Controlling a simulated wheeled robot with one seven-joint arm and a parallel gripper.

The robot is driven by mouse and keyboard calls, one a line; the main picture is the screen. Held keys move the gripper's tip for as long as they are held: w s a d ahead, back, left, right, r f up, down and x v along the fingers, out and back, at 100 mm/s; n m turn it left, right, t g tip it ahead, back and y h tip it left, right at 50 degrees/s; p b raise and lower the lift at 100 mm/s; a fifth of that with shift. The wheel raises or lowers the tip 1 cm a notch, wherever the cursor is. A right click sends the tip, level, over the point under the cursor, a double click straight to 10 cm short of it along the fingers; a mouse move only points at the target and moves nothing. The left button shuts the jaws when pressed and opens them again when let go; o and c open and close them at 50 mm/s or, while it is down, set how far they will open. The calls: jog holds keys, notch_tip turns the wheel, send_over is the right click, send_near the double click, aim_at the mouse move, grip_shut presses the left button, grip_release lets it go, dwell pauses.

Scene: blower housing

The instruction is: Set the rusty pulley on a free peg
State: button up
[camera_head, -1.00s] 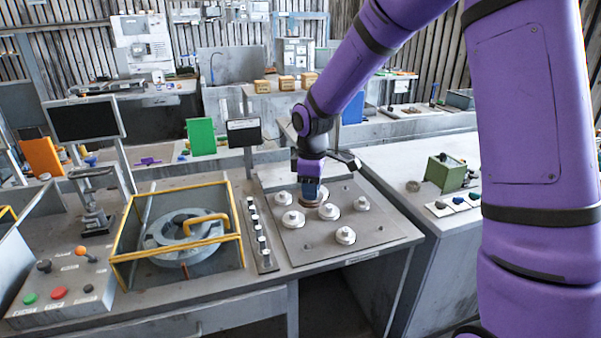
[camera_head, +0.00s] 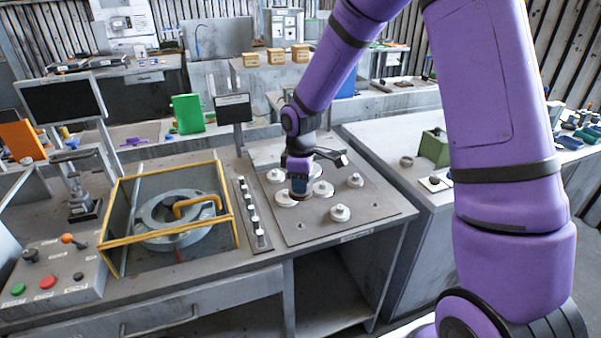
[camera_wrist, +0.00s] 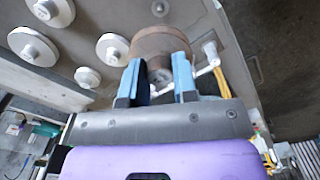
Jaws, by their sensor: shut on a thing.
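The rusty pulley (camera_wrist: 155,40) is a brown disc held between the blue fingers of my gripper (camera_wrist: 158,64), which is shut on it. In the head view my gripper (camera_head: 299,187) is over the peg board (camera_head: 350,225), and the pulley's brown edge shows just under the fingers, beside a white pulley (camera_head: 286,199). I cannot tell whether the pulley touches the board. In the wrist view a bare peg (camera_wrist: 159,8) shows beyond the pulley, and another peg-like post (camera_wrist: 209,48) stands to its right.
Several white pulleys stand on the board, one at the front (camera_head: 340,213) and one at the right (camera_head: 355,180). Left of the board are a narrow strip of knobs (camera_head: 254,215) and a yellow-framed box (camera_head: 226,230) with a grey housing inside.

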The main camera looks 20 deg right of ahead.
send_over(301, 223)
jog(key=shift+f, duration=4.8)
jog(key=shift+f, duration=1.2)
jog(key=o, duration=1)
jog(key=shift+r, duration=0.15)
jog(key=shift+r, duration=3.65)
